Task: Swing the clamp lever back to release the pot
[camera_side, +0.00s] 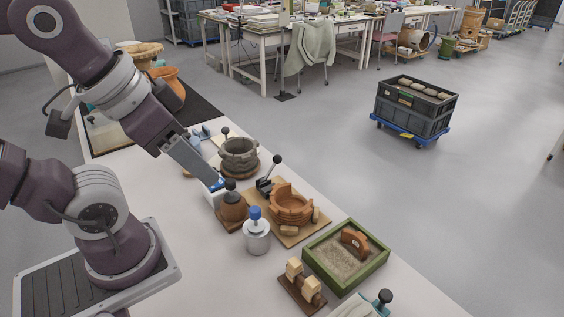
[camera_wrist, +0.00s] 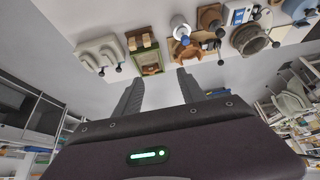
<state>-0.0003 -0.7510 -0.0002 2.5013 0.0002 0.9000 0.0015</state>
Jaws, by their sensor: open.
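A terracotta pot (camera_side: 291,206), built up from pieces with an uneven rim, sits on a wooden board. Behind its left side stands a dark clamp (camera_side: 264,187) whose lever (camera_side: 277,160) rises with a black ball knob, leaning right. The pot also shows small in the wrist view (camera_wrist: 184,50); I cannot tell how the clamp touches it. My gripper (camera_side: 212,182) reaches down from the left, left of the clamp and apart from the lever. In the wrist view my gripper (camera_wrist: 157,76) has its fingers wide apart with nothing between them.
A brown knobbed jar (camera_side: 232,208) and a blue-capped bottle (camera_side: 256,236) stand left of the board. A grey ringed pot (camera_side: 239,156) is behind, with another black knob near it. A green sand tray (camera_side: 346,257) holding a sherd and a wooden block stand (camera_side: 302,287) are in front.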

